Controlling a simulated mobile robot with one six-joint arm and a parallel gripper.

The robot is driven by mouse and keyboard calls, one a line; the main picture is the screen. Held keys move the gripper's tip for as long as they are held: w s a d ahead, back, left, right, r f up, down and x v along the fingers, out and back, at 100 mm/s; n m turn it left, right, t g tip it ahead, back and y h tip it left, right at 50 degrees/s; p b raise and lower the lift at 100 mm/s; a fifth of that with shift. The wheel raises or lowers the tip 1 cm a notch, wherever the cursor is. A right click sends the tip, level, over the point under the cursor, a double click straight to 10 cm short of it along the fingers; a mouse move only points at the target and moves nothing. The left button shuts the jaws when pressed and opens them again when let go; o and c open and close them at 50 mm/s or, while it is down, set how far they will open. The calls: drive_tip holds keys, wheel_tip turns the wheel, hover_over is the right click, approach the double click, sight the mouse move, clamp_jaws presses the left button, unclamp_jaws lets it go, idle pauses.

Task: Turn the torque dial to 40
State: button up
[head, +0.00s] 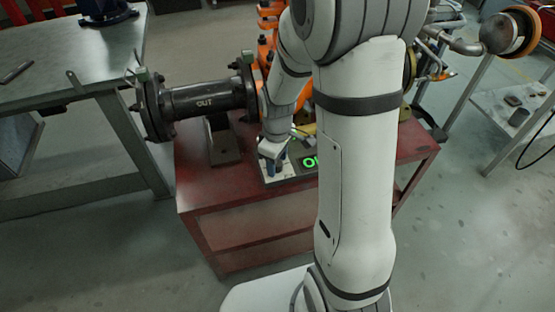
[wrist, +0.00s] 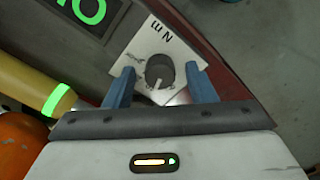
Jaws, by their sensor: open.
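The torque dial (wrist: 160,72) is a dark round knob with a pale pointer mark at its lower side in the wrist view. It sits on a white plate (wrist: 152,38) lettered "Nm", with small scale marks that are too blurred to read. My gripper (wrist: 159,68) is open, with one blue finger on each side of the dial. Whether the fingers touch the knob I cannot tell. In the head view my gripper (head: 273,158) is over the white plate (head: 287,172), and the dial is hidden there.
The red bench (head: 240,200) carries a dark flanged pipe marked "OUT" (head: 210,98). In the wrist view a yellow cylinder with a green band (wrist: 35,90) lies left of my gripper.

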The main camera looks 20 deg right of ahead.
drive_tip(key=shift+r+p, duration=0.75)
drive_tip(key=shift+r, duration=3.15)
drive_tip(key=s+r+m+t+p, duration=0.1)
drive_tip(key=s+r+m+p, duration=0.3)
drive_tip(key=s+r, duration=0.3)
drive_tip(key=s+r+m+t+p, duration=0.1)
drive_tip(key=s+r+m+p, duration=0.4)
drive_tip(key=r, duration=1)
drive_tip(key=shift+s+t+p, duration=0.3)
drive_tip(key=shift+s+p, duration=0.75)
drive_tip(key=shift+p, duration=0.15)
